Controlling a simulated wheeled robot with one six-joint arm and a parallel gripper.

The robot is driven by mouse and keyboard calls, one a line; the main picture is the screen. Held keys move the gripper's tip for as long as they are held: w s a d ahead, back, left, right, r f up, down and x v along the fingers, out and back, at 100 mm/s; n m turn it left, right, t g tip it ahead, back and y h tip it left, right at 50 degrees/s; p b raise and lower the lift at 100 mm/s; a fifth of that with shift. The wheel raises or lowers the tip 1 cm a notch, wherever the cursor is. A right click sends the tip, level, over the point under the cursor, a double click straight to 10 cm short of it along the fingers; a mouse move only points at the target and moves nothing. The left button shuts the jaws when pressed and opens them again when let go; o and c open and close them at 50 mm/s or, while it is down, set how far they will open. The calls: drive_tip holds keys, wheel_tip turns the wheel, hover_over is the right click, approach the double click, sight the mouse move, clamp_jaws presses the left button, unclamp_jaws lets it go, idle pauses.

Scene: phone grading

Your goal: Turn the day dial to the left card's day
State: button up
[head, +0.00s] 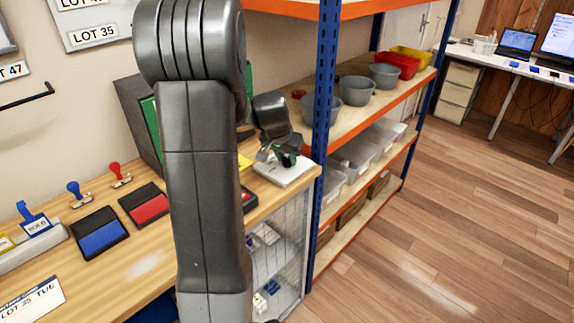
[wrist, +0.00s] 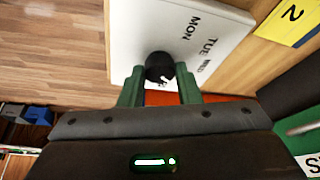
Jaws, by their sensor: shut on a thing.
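The day dial is a white panel (head: 292,178) at the far right end of the wooden counter. In the wrist view its white face (wrist: 135,28) carries the words MON, TUE and WED beside a round black knob (wrist: 158,66). My gripper (head: 283,156) has green fingers, which in the wrist view stand on both sides of the knob, shut on it. A small white mark shows on the knob, but I cannot tell which day it points to. A white card (head: 30,302) at the lower left of the head view reads LOT 35 TUE.
A blue ink pad (head: 98,234), a red ink pad (head: 146,204) and several stamps lie on the counter. A shelf with a blue post (head: 322,120) and grey bowls stands right of the dial. My arm hides the counter's middle. A yellow card (wrist: 292,18) lies near the dial.

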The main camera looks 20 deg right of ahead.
drive_tip(key=m+b, duration=0.1)
drive_tip(key=m+g+b, duration=0.1)
drive_tip(key=m+b, duration=0.1)
drive_tip(key=m+h+b, duration=0.1)
drive_tip(key=shift+w+a+f+m+g, duration=0.1)
drive_tip(key=shift+w+f+m+g, duration=0.1)
drive_tip(key=shift+w+m+g, duration=0.1)
drive_tip(key=m+g+b, duration=0.1)
drive_tip(key=m+b, duration=0.1)
drive_tip(key=m, duration=0.2)
drive_tip(key=shift+r, duration=0.2)
drive_tip(key=shift+g, duration=0.3)
drive_tip(key=o, duration=1)
drive_tip(key=v, duration=1.4)
drive_tip(key=shift+w+f, duration=0.1)
